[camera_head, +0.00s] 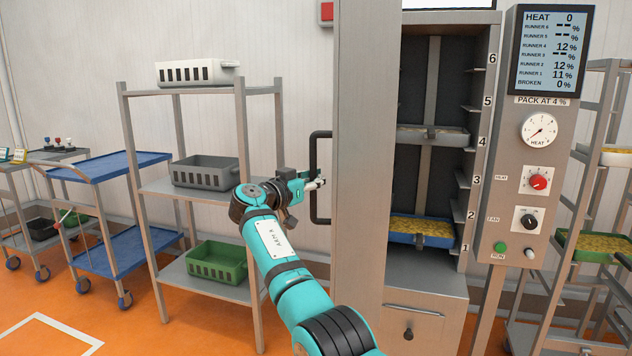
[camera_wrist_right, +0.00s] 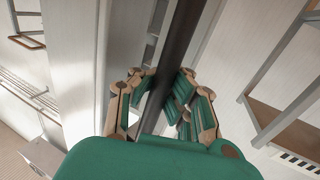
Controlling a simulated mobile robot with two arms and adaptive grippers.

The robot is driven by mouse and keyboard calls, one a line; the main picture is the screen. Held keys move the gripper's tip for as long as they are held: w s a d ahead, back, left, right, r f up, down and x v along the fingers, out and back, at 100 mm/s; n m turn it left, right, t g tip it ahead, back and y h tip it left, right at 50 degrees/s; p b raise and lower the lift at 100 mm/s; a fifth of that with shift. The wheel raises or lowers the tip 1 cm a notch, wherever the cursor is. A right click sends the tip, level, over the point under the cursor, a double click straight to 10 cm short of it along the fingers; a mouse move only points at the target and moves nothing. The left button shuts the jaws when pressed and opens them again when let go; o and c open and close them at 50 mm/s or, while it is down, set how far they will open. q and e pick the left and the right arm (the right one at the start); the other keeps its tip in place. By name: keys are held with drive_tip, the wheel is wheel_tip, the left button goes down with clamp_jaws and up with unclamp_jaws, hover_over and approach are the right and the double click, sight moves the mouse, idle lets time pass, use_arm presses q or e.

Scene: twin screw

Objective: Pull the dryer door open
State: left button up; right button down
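The dryer door (camera_head: 362,150) is a tall grey panel, swung out so that the cabinet's inside (camera_head: 432,90) shows. Its dark bar handle (camera_head: 313,165) stands upright on the door's left side. My right gripper (camera_head: 318,183) reaches this handle from the left at its lower half. In the right wrist view the dark handle (camera_wrist_right: 181,45) runs between the fingers of my right gripper (camera_wrist_right: 167,76). The fingers are closed in around the bar on both sides. Part of the bar is hidden behind the palm. My left gripper is not in view.
Inside the cabinet are trays, including a blue one (camera_head: 420,238) with yellow contents. A control panel (camera_head: 527,150) stands to the right. A rack (camera_head: 183,85) with bins and a blue cart (camera_head: 100,165) stand to the left. Orange floor is open at the lower left.

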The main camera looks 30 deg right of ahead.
drive_tip(key=shift+w+a, duration=0.4)
drive_tip(key=shift+a, duration=0.15)
drive_tip(key=c, duration=1.5)
unclamp_jaws()
drive_tip(key=shift+s+a+r, duration=0.15)
drive_tip(key=shift+a+r, duration=0.25)
drive_tip(key=shift+a, duration=0.15)
drive_tip(key=shift+o, duration=1.3)
drive_tip(key=shift+d+f, duration=0.15)
drive_tip(key=shift+d, duration=0.3)
drive_tip(key=shift+a, duration=0.1)
drive_tip(key=v, duration=1.2)
